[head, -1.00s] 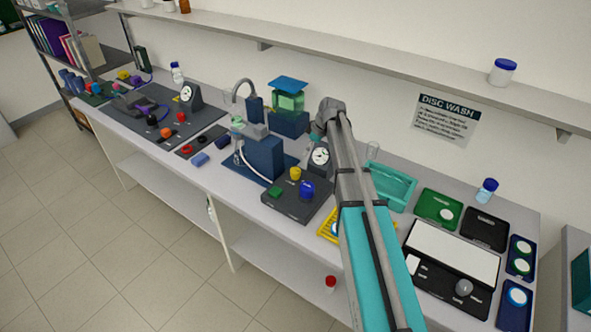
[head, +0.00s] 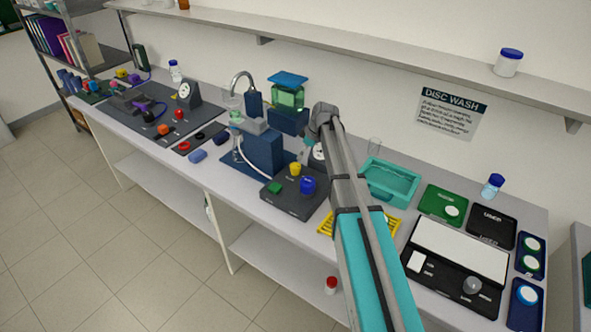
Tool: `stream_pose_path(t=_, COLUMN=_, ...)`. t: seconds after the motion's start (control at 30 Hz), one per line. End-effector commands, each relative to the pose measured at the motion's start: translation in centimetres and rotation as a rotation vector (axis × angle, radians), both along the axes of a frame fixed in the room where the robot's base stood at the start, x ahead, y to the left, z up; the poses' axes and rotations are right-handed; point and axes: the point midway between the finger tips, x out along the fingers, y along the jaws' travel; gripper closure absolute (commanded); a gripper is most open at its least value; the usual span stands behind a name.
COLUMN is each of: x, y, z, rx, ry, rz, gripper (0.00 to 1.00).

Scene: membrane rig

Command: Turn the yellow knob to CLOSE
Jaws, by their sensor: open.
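The yellow knob (head: 295,169) stands at the back of a dark control box (head: 291,205) near the middle of the bench. A blue knob (head: 308,186) is just in front and to its right, and a green knob (head: 275,188) is to its left. The knob's markings are too small to read, so its setting cannot be told. My arm rises from the lower right and bends above and to the right of the box. My gripper does not show; the arm's links hide that area. A round dial gauge (head: 318,153) behind the box is partly covered by the arm.
A navy block (head: 264,152) with a white hose stands behind and left of the box. A yellow rack (head: 326,225) and a teal tray (head: 393,183) lie to the right. A smaller yellow knob (head: 122,73) is on the far left panel. A wall shelf (head: 390,54) runs above.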

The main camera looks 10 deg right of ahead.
Motion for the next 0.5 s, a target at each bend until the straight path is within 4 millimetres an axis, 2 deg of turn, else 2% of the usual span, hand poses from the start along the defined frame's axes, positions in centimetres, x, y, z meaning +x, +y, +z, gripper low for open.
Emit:
stream_pose_path(t=0.03, x=0.1, y=0.2, z=-0.8, rx=0.000, ry=0.000, rz=0.000, gripper=0.05)
stream_pose_path(t=0.5, x=0.9, y=1.5, z=-4.5, rx=0.000, ry=0.000, rz=0.001, gripper=0.05)
